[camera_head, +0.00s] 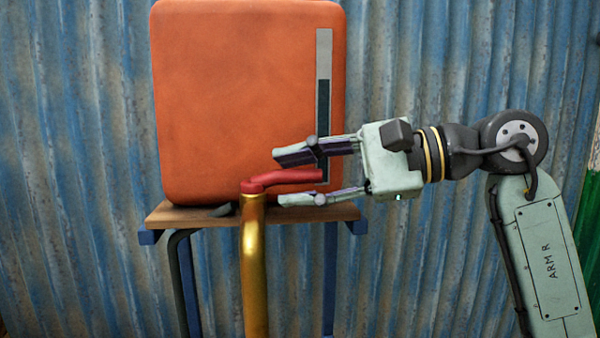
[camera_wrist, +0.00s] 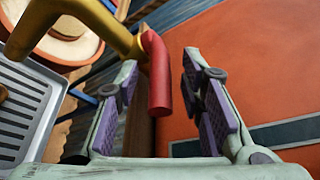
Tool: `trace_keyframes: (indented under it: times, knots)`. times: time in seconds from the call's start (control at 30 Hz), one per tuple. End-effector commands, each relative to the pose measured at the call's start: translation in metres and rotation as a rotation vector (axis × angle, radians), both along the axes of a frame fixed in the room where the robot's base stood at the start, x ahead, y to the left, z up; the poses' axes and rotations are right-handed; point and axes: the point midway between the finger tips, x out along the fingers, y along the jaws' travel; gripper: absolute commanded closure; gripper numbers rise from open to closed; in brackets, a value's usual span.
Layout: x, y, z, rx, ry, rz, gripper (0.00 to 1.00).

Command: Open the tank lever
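The orange tank (camera_head: 235,100) stands on a wooden shelf (camera_head: 190,213), with a dark level strip on its right side. The red lever (camera_head: 290,178) sits on top of a brass pipe (camera_head: 255,270) in front of the tank and points right. My gripper (camera_head: 295,178) is open, with one finger above the lever and one below it. In the wrist view the red lever (camera_wrist: 158,75) lies between the two padded fingers (camera_wrist: 160,95), with a gap on the right side. Contact with the left finger is hard to tell.
A corrugated blue wall (camera_head: 80,120) stands behind the tank. In the wrist view, a grey slotted tray (camera_wrist: 25,105) and a straw-coloured round thing with a reddish band (camera_wrist: 65,45) are at the left.

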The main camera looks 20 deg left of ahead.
Motion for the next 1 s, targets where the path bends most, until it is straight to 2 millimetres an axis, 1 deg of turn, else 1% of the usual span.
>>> trace_keyframes:
  times: [0.23,0.77,1.0]
  knots:
    - [0.0,0.0007,-0.0003,0.001,0.0,0.001,0.65]
    - [0.0,0.0005,-0.0001,0.001,0.0,0.001,1.0]
    - [0.0,0.0005,-0.0001,0.001,0.0,0.001,1.0]
